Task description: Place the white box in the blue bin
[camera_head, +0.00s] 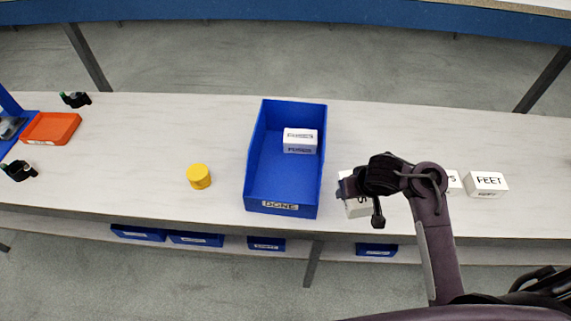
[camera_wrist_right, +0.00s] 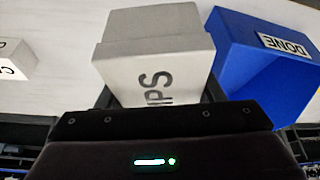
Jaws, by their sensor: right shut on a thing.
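A white box (camera_head: 357,207) with dark lettering is at the right of the blue bin, partly hidden under my right gripper (camera_head: 354,188). In the right wrist view the white box (camera_wrist_right: 150,55) sits between the fingers, its lettering ending in "PS", and the gripper is shut on it. I cannot tell whether it is clear of the table. The blue bin (camera_head: 257,180), labelled "DONE", stands open on the table, and it also shows in the right wrist view (camera_wrist_right: 245,65). Another white box (camera_head: 300,141) lies inside it, toward the back. My left gripper is not in view.
To the right are a white box marked "FEET" (camera_head: 486,184) and another white box (camera_head: 454,182) partly hidden by my arm. A yellow cylinder (camera_head: 199,177) stands left of the bin. An orange tray (camera_head: 52,128) is at far left. The table between tray and bin is mostly clear.

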